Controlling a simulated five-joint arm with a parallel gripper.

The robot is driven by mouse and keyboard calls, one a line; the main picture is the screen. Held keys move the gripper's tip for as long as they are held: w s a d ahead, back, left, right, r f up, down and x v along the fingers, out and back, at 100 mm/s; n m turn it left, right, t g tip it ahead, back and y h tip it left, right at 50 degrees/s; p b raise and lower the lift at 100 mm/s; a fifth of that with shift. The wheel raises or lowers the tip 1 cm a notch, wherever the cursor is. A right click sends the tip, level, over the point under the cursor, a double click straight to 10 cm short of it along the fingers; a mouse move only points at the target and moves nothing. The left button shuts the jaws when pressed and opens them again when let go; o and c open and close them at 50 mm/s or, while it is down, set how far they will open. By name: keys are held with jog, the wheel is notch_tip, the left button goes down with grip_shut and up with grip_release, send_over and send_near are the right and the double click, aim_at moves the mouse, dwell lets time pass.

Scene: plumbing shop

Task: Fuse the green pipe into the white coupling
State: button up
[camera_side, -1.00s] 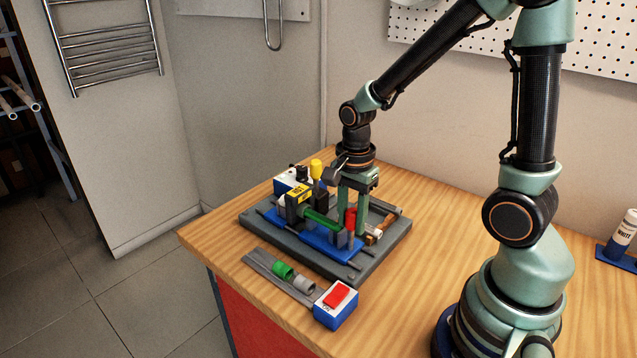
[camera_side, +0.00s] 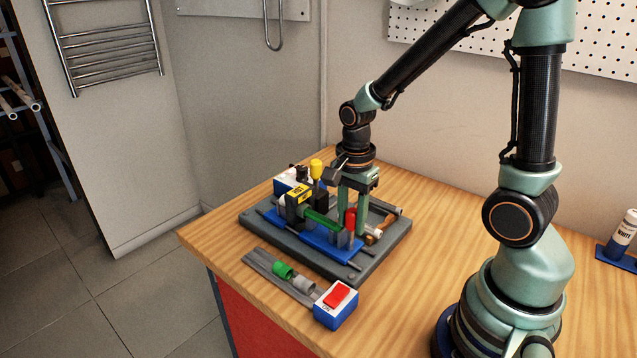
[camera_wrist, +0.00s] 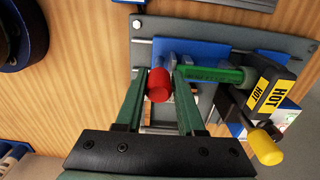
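The green pipe (camera_side: 321,222) lies along the blue carriage (camera_side: 330,246) of the grey jig. Its far end is at the black heater marked HOT (camera_side: 298,195); I cannot tell whether it touches. The wrist view shows the pipe (camera_wrist: 215,75) to the right of my fingers. A white piece (camera_side: 282,200), perhaps the coupling, shows partly behind the heater. My gripper (camera_side: 353,232) points down over the jig. In the wrist view my gripper (camera_wrist: 161,72) has its fingers apart on either side of a red knob (camera_wrist: 159,85), with a gap at the right finger.
The heater has a yellow handle (camera_side: 316,168). In front of the jig (camera_side: 361,274) lie a rail with a green ring (camera_side: 282,270) and grey ring (camera_side: 303,284), and a blue box with a red button (camera_side: 336,298).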

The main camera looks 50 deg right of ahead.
jog(key=shift+s+r, duration=0.1)
jog(key=shift+s, duration=1)
jog(key=shift+c, duration=0.3)
jog(key=shift+w, duration=2.1)
jog(key=shift+s, duration=0.15)
dwell(4.3)
